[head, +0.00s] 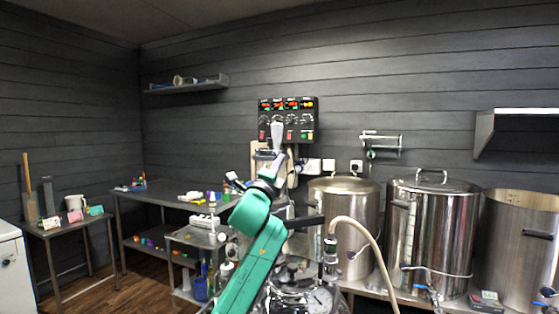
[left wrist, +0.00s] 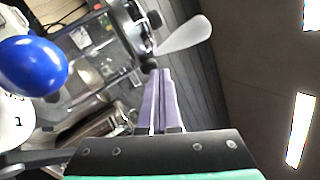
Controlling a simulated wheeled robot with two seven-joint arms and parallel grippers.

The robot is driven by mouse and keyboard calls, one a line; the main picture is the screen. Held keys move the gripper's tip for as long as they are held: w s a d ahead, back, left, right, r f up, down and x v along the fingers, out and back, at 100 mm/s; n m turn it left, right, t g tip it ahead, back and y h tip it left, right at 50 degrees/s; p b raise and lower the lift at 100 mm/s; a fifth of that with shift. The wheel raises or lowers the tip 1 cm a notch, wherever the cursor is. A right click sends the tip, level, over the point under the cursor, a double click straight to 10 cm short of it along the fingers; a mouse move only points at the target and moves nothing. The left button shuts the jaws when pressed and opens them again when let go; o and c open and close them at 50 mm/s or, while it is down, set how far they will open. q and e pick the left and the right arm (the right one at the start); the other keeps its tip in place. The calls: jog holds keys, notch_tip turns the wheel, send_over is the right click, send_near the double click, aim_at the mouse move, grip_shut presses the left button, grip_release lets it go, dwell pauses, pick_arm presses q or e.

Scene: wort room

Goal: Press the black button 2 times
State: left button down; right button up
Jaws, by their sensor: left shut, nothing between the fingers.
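My left gripper (head: 279,160) is shut and empty, held up in front of the back wall below the control panel (head: 287,119). The panel is black, with lit displays, knobs and red and green buttons; I cannot pick out a black button on it. In the left wrist view the closed purple-grey fingers (left wrist: 160,74) point at a dark round fitting (left wrist: 130,28) with black knobs and a pale paddle-shaped handle (left wrist: 185,36). The pale handle (head: 277,136) shows just above the fingertips in the head view. Contact cannot be told. My right gripper is not in view.
Steel kettles (head: 431,240) stand at the right, with a beige hose (head: 362,236) in front. A metal table (head: 172,194) with small items is at the left. A blue ball-shaped thing (left wrist: 34,66) is near the gripper in the left wrist view.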

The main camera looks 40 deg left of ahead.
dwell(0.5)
pick_arm(q)
jog(key=shift+s+d, duration=0.4)
jog(key=shift+d, duration=0.25)
jog(key=shift+f, duration=0.1)
jog(key=d, duration=0.1)
jog(key=s+d+b, duration=0.1)
jog(key=d, duration=0.1)
jog(key=s+d, duration=0.1)
jog(key=shift+s+d, duration=0.15)
jog(key=shift+d, duration=0.1)
dwell(2.2)
